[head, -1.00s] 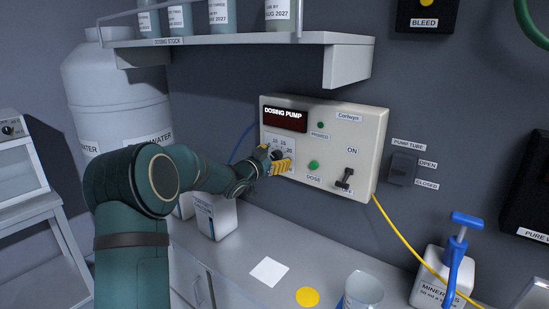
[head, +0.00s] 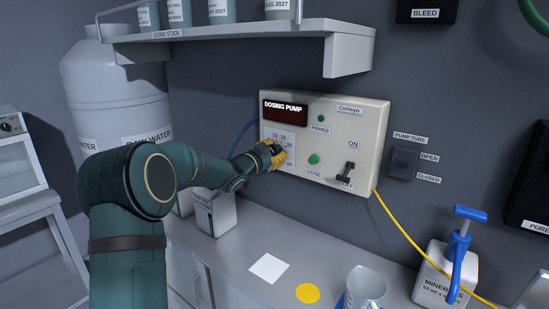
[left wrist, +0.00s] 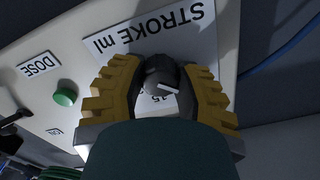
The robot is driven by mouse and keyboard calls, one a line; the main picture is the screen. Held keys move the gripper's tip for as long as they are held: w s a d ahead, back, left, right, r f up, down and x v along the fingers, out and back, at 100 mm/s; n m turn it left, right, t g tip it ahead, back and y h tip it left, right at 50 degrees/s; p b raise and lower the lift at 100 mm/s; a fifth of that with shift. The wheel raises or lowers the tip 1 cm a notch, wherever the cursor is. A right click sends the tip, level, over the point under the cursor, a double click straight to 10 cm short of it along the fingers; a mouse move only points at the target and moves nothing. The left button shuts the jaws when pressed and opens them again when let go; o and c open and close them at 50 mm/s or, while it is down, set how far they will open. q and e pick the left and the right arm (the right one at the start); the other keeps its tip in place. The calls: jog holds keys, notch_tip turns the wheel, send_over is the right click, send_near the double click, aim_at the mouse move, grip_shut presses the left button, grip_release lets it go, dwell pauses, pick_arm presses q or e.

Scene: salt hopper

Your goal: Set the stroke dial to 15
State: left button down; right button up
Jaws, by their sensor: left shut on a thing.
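The dosing pump (head: 345,140) is a pale box on the wall with a dark display and a white stroke dial plate (head: 272,137). That view shows the plate upside down, with "STROKE ml" at the top. The dial's white mark points right and slightly down there. A partly hidden number, seemingly 15, lies below the dial. My right gripper is not in view.
A green dose button (head: 314,159) and an on/off switch (head: 346,171) are right of the dial. A shelf (head: 240,36) overhangs the pump. The counter below holds a white square (head: 269,268), a yellow disc (head: 307,293) and a clear beaker (head: 366,288).

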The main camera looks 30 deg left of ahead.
pick_arm(q)
jog(key=shift+f+m+b, duration=0.2)
jog(key=shift+m+b, duration=0.6)
jog(key=shift+m, duration=0.2)
jog(key=m+b, duration=0.4)
jog(key=m, duration=0.1)
jog(key=m+b, duration=0.1)
jog(key=m, duration=0.2)
jog(key=shift+r, duration=0.1)
jog(key=shift+r+m+b, duration=0.1)
jog(key=shift+m+b, duration=0.25)
jog(key=shift+m, duration=1.45)
jog(key=c, duration=0.6)
grip_release()
jog(key=s+a, duration=0.1)
jog(key=s, duration=1.1)
